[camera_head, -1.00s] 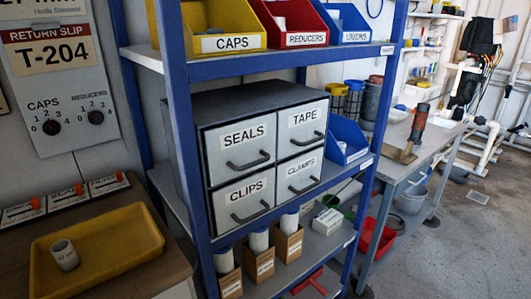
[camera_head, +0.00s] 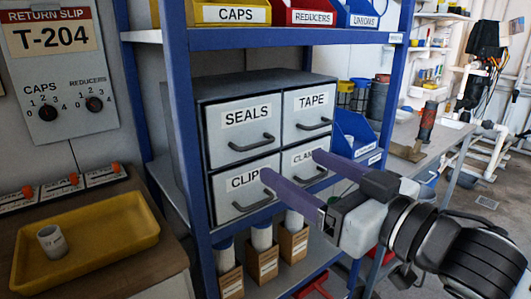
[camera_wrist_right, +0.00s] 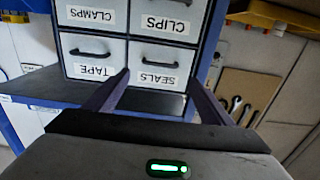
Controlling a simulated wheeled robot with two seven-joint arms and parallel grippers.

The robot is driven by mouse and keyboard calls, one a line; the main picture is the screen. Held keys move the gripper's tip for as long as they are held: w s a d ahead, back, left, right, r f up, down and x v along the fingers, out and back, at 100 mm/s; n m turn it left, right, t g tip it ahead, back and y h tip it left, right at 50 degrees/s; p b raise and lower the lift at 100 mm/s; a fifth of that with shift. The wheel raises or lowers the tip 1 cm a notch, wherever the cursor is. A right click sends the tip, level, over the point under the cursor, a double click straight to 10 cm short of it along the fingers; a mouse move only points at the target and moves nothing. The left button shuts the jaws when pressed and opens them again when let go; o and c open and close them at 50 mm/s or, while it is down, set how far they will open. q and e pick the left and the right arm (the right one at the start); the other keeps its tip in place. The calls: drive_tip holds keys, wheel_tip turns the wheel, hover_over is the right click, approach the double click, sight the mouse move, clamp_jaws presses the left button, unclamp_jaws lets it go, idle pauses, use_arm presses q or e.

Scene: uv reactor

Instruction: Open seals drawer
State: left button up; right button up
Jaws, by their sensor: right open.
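The grey drawer cabinet (camera_head: 268,86) stands on a shelf of the blue rack, with all its drawers shut. The SEALS drawer (camera_head: 222,133) is at its upper left, with a dark bar handle (camera_head: 251,142). My right gripper (camera_head: 291,163) is open and empty, its two purple fingers pointing at the cabinet from the right. In the head view the fingers partly cover the CLIPS and CLAMPS labels. The right wrist view is upside down; there the SEALS drawer (camera_wrist_right: 142,64) lies beyond the open fingers (camera_wrist_right: 158,77), apart from its handle as far as I can tell. My left gripper is not in view.
The TAPE drawer (camera_head: 306,121) is beside SEALS; CLIPS (camera_head: 226,203) is below it. A blue rack post (camera_head: 180,130) stands just left of the cabinet. A shelf with bins (camera_head: 230,12) is above. A yellow tray (camera_head: 120,236) sits on the left bench.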

sight(260, 145)
drive_tip(key=x, duration=1)
drive_tip(key=c, duration=1.2)
drive_tip(key=shift+s+d+p, duration=0.1)
drive_tip(key=shift+p, duration=0.2)
